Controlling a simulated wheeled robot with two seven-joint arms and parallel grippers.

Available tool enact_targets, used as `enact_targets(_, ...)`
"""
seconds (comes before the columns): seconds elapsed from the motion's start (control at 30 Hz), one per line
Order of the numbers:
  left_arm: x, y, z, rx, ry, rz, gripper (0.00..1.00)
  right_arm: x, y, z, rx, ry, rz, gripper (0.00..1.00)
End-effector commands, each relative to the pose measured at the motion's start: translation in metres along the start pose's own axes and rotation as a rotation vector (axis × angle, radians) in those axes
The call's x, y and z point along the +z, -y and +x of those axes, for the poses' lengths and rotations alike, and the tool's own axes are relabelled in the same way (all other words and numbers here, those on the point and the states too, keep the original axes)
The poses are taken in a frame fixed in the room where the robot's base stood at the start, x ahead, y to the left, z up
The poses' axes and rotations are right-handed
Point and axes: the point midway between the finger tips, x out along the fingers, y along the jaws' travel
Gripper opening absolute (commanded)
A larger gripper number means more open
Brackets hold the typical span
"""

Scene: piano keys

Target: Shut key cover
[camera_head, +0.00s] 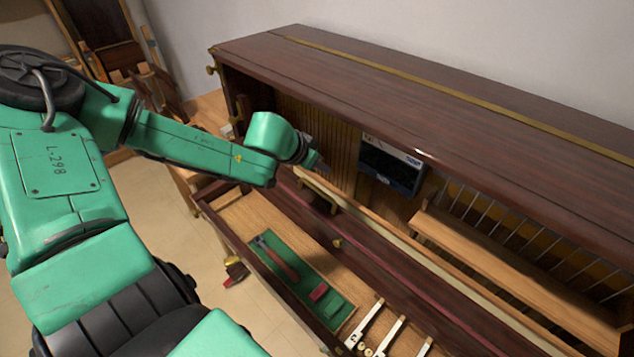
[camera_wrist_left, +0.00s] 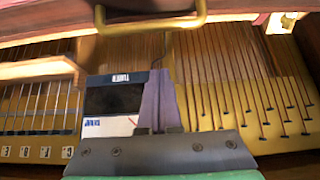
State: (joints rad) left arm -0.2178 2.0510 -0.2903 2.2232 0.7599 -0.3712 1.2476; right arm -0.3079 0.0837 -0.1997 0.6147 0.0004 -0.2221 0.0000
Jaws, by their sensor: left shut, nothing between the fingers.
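The key cover looks to be the long dark red-brown board (camera_head: 385,262) running along the piano's front, with a small brass knob (camera_head: 337,242) on it. It seems to stand raised behind the key bed, which lies uncovered. My left gripper (camera_head: 318,163) is inside the open upper case, behind the board's left part, small and partly hidden by its wrist. In the left wrist view its fingers (camera_wrist_left: 160,85) are together and empty. A brass handle (camera_wrist_left: 150,24) crosses the top of that view, apart from the fingertips. My right gripper is not in view.
A hammer (camera_head: 279,260) and a red block (camera_head: 319,291) lie on a green mat (camera_head: 335,312) in the key bed, beside a few white keys (camera_head: 365,325). A dark box-shaped device (camera_head: 390,165) sits inside the case. A wooden rail (camera_head: 510,270) is at right.

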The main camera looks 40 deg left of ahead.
Motion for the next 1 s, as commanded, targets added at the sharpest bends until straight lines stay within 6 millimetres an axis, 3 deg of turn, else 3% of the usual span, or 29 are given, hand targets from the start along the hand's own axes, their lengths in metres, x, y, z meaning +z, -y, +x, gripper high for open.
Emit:
enact_targets(0.23,0.004,0.0,0.036,0.001,0.003,-0.001,0.0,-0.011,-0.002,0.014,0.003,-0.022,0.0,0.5)
enact_targets(0.3,0.008,0.001,0.023,0.002,-0.002,-0.006,0.0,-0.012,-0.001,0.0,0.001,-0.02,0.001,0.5)
enact_targets(0.5,0.03,0.001,0.017,0.0,-0.002,-0.004,0.0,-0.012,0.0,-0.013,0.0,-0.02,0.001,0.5)
enact_targets(1.0,0.037,0.001,0.02,0.001,-0.012,-0.002,0.0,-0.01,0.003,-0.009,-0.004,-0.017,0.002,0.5)
